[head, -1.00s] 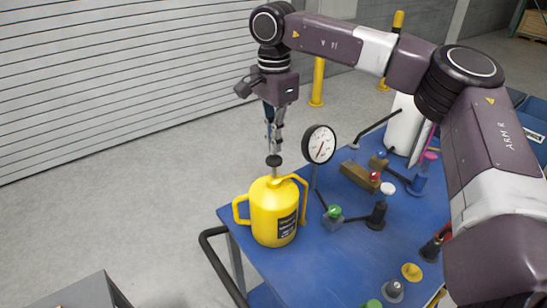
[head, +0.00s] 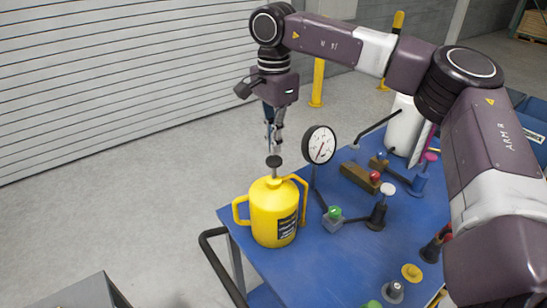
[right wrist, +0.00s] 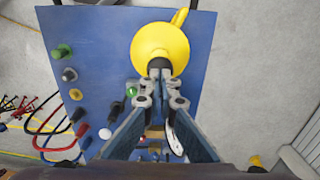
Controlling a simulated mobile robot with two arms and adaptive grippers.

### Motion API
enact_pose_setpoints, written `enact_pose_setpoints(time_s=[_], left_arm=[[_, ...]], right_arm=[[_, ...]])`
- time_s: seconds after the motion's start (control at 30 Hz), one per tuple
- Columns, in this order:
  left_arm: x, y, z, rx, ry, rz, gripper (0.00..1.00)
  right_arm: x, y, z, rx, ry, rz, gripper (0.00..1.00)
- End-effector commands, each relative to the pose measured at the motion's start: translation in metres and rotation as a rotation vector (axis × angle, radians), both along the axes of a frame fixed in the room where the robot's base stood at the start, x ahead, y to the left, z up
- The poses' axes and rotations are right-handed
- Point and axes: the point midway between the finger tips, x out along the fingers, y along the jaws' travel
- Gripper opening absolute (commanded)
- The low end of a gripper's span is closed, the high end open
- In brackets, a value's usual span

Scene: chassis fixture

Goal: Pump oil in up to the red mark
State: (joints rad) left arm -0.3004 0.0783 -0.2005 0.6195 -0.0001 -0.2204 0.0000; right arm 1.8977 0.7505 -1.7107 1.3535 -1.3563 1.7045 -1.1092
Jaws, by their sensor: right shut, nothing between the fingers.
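My right gripper (head: 274,148) points down just above the knob, shut and empty. I cannot make out a red mark. My left gripper is not in view.
Open floor lies left of the table.

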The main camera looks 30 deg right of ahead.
Motion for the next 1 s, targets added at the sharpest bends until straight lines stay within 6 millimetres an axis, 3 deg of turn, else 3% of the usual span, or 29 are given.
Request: enact_pose_setpoints(time_s=[1.0], left_arm=[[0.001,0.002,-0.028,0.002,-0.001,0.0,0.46]], right_arm=[[-0.001,0.0,-0.048,0.001,0.002,0.0,0.0]])
